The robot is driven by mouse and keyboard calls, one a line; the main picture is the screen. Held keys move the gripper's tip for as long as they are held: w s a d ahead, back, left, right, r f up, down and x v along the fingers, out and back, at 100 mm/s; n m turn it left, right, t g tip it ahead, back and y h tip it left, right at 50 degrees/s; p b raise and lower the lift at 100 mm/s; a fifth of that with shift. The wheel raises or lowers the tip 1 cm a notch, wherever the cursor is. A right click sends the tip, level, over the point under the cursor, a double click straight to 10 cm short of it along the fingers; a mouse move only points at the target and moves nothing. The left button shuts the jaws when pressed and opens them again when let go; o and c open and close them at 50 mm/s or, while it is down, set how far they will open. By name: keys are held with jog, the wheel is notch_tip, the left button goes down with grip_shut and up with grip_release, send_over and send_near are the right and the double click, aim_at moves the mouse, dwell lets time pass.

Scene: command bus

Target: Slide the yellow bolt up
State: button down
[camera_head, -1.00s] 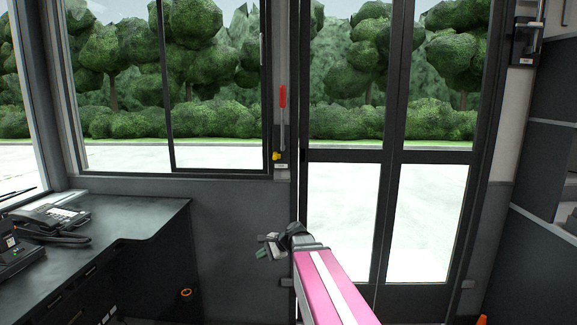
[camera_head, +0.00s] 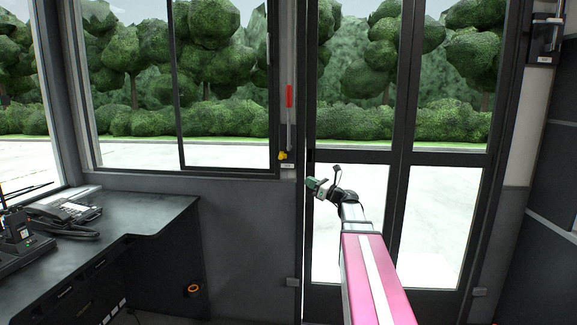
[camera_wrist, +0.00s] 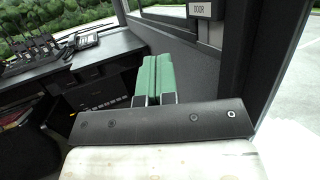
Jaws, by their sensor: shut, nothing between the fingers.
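The yellow bolt (camera_head: 282,156) is a small knob at the foot of the door lever on the narrow post between the window and the folding door. The lever above it has a red handle (camera_head: 289,97) pointing up. My gripper (camera_head: 311,184) is in front of the door frame, to the right of the bolt and a little below it in the head view. Its green fingers (camera_wrist: 154,76) are side by side and shut in the wrist view, with nothing between them. The wrist view shows the DOOR label (camera_wrist: 202,10) at the top, but not the bolt.
A black desk (camera_head: 140,213) with a telephone (camera_head: 68,208) stands at the left. The glazed folding door (camera_head: 345,156) is behind my arm. A grey wall panel (camera_head: 240,215) lies below the window. The space in front of the post is clear.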

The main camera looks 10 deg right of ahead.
jog(key=shift+a, duration=0.1)
jog(key=shift+s+d+r+x, duration=0.1)
jog(key=shift+r+x, duration=0.3)
jog(key=shift+x, duration=1.75)
jog(key=shift+s+d+r+x, duration=0.1)
jog(key=shift+r+x, duration=0.35)
jog(key=shift+x, duration=1.7)
jog(key=shift+s+d+r+x, duration=0.1)
jog(key=shift+r+x, duration=0.3)
jog(key=shift+x, duration=1.7)
jog(key=shift+w, duration=0.1)
notch_tip(320, 180, up, 9)
send_over(283, 156)
jog(key=s, duration=0.4)
jog(key=shift+w+d+r, duration=0.1)
jog(key=shift+w+d, duration=0.05)
jog(key=shift+d, duration=0.25)
